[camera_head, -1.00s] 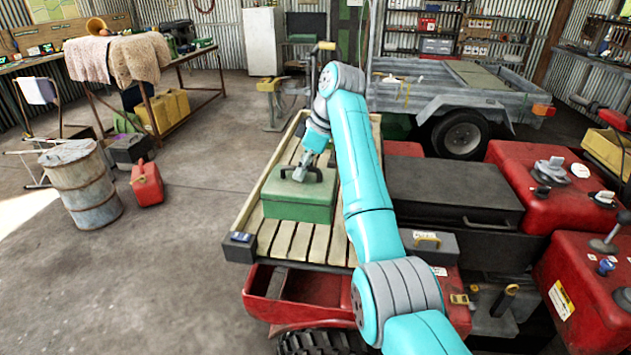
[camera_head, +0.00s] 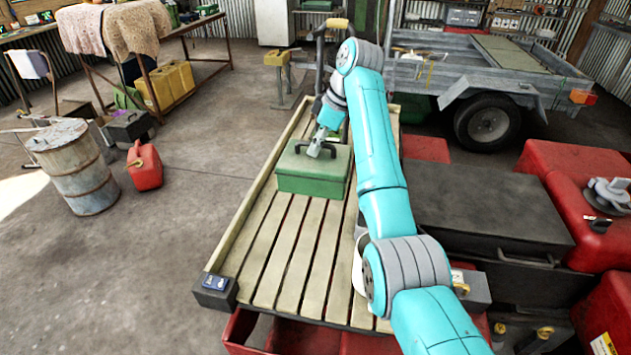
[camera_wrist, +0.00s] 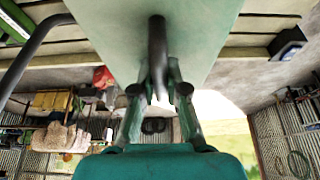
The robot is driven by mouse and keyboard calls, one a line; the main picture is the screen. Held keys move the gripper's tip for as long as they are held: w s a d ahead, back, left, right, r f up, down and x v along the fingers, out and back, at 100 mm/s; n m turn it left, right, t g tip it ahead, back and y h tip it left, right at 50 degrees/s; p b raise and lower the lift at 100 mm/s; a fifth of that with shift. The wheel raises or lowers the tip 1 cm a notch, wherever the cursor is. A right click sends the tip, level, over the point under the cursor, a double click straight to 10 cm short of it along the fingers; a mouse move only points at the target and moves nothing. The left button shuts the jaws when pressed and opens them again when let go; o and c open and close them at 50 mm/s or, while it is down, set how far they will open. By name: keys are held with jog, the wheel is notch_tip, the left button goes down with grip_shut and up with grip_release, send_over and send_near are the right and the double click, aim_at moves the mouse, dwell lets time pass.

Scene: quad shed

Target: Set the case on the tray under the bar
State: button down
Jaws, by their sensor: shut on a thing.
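The green case (camera_head: 312,184) is over the far half of the slatted wooden tray (camera_head: 283,255), its base level with or just above the slats; I cannot tell if it touches. My gripper (camera_head: 316,150) is above the case, shut on its dark top handle. In the wrist view the case (camera_wrist: 115,35) fills the top middle, and my gripper (camera_wrist: 157,92) closes around the handle (camera_wrist: 157,45). The bar (camera_head: 337,23), dark with a tan grip, rises at the tray's far end, behind the case and partly hidden by my arm.
Dark box lids (camera_head: 480,205) and red bodywork lie right of the tray. A grey trailer (camera_head: 495,75) stands behind. A rusty drum (camera_head: 75,168) and red fuel can (camera_head: 145,165) stand on the floor to the left. The tray's near slats are bare.

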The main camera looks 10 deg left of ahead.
jog(key=shift+f, duration=3.75)
jog(key=c, duration=1.2)
grip_release()
jog(key=shift+f, duration=0.1)
